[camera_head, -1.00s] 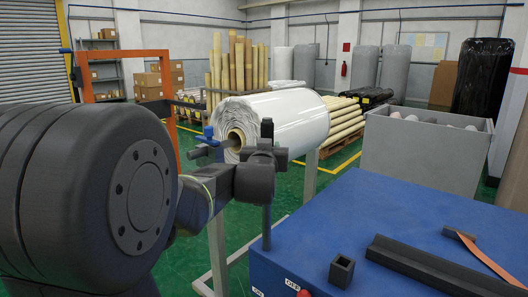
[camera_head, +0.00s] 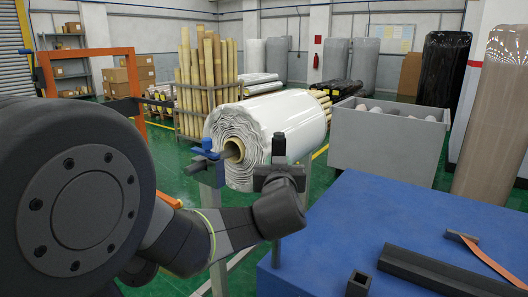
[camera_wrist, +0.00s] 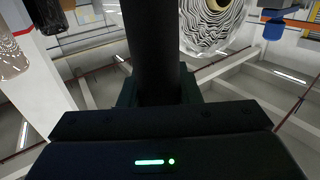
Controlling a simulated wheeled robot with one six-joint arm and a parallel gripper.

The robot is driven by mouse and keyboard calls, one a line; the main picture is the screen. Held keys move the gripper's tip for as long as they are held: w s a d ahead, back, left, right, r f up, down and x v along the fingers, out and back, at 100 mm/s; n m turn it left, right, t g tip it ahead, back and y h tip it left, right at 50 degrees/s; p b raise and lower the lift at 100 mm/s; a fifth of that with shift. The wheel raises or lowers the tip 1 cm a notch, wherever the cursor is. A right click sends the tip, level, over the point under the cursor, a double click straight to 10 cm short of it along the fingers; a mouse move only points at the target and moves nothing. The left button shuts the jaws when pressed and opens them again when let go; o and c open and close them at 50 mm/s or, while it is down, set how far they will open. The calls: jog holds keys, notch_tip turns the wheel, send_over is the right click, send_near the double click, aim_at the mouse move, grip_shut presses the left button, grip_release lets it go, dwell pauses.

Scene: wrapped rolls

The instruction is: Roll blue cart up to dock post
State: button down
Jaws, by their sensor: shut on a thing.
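The blue cart (camera_head: 350,215) fills the lower right of the head view, with a flat blue top. A dark upright bar (camera_head: 279,148) stands at its near left edge. My gripper (camera_head: 279,182) is shut around this bar; the bar sticks out above and below the jaws. In the wrist view the dark bar (camera_wrist: 155,45) rises from my gripper (camera_wrist: 155,95). I cannot pick out a dock post for certain in either view.
On the cart lie a dark square tube (camera_head: 358,284), a long dark bar (camera_head: 450,272) and an orange strap (camera_head: 485,256). Beyond are a white wrapped roll (camera_head: 280,125) on a stand, a grey bin (camera_head: 385,150) and an orange frame (camera_head: 90,55). Green floor shows at left.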

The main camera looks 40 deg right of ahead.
jog(key=s+d+p, duration=0.4)
jog(key=s+p, duration=0.1)
jog(key=s, duration=0.5)
jog(key=shift+s, duration=0.4)
jog(key=c, duration=1.5)
grip_release()
jog(key=o, duration=0.4)
jog(key=shift+s+d, duration=0.1)
jog(key=shift+s, duration=0.1)
jog(key=shift+o, duration=0.2)
jog(key=p+v, duration=0.1)
jog(key=v, duration=1.2)
jog(key=shift+s+a, duration=0.25)
jog(key=shift+a, duration=0.1)
